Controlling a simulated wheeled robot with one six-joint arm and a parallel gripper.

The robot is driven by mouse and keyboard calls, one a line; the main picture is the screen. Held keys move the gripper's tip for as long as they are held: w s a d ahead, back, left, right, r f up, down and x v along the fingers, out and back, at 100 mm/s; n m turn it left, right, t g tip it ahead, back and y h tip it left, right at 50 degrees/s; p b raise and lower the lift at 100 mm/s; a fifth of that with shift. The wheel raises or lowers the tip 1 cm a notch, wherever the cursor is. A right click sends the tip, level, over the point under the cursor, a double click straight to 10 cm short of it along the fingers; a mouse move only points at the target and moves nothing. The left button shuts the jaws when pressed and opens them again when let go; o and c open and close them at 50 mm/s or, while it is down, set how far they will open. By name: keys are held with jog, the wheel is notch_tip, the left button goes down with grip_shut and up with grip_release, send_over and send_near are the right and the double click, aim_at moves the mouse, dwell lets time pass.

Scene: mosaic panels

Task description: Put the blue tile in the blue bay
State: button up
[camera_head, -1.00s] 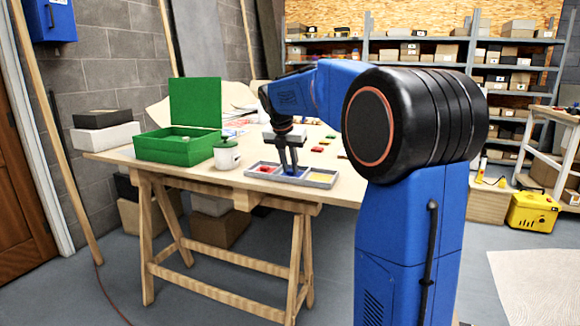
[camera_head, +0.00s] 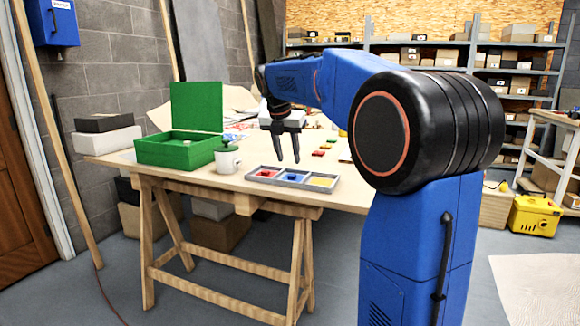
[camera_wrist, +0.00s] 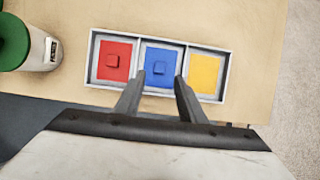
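The grey three-bay tray (camera_head: 333,189) lies near the front edge of the table, with a red, a blue and a yellow bay in a row. The small blue tile (camera_wrist: 159,67) lies flat in the middle, blue bay (camera_wrist: 160,54), clear of its walls; it also shows in the head view (camera_head: 292,174). My gripper (camera_wrist: 159,80) is open and empty, its two fingers apart. In the head view my gripper (camera_head: 289,161) hangs above the tray, apart from the tile.
A red tile (camera_wrist: 113,61) lies in the red bay. The yellow bay (camera_wrist: 205,72) looks empty. A white mug with a green lid (camera_head: 227,159) and an open green box (camera_head: 175,150) stand left of the tray. Several coloured tiles (camera_head: 319,153) lie behind it.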

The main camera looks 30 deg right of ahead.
jog(key=v, duration=0.5)
jog(key=shift+r, duration=0.2)
jog(key=shift+s+a, duration=0.1)
jog(key=s+a+f+m+y, duration=0.1)
jog(key=s+a+f+m, duration=0.3)
jog(key=s+f+m, duration=0.4)
jog(key=s+a+f+m+t+y, duration=0.1)
jog(key=s+a+f+m, duration=0.4)
jog(key=s+f+m, duration=0.4)
jog(key=s+a+f+m+t+y, duration=0.1)
jog(key=s+a+f+m, duration=0.4)
jog(key=s, duration=1.4)
notch_tip(320, 180, down, 6)
jog(key=m, duration=0.3)
jog(key=shift+r+m+y, duration=0.25)
jog(key=shift+m+y, duration=0.05)
